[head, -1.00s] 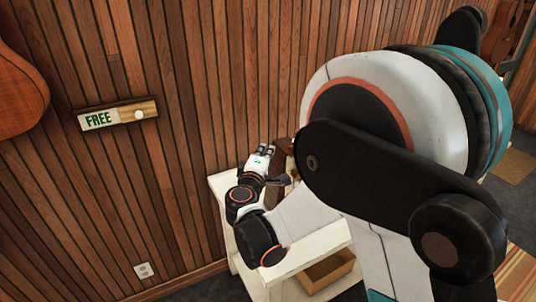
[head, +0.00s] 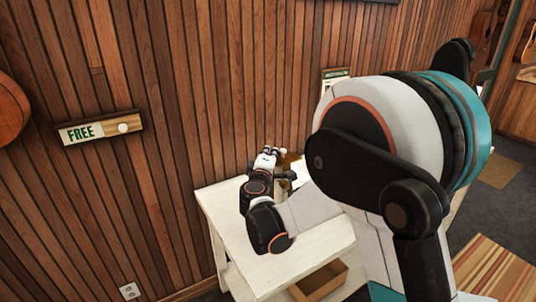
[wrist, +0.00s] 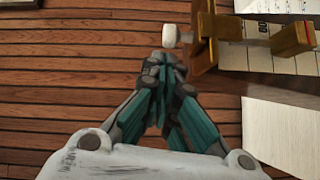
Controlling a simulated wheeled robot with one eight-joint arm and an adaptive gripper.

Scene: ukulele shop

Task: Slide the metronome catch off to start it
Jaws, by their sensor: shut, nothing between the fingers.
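In the wrist view, my gripper (wrist: 168,62) is shut and empty, its fingertips together just below a white round knob (wrist: 169,36). I cannot tell whether they touch it. The knob sits at the left end of a wooden piece (wrist: 204,42) with a pale printed face and a wooden bar on its right. This looks like part of the metronome; I cannot tell for certain which part is the catch. In the head view, my gripper (head: 267,157) is above the far end of a white table, beside the brownish metronome (head: 291,159), which my arm mostly hides.
The white table (head: 225,205) stands against the slatted wood wall, with a cardboard box (head: 320,281) on its lower shelf. A FREE sign (head: 88,130) with a white knob hangs on the wall at left. The near tabletop is clear.

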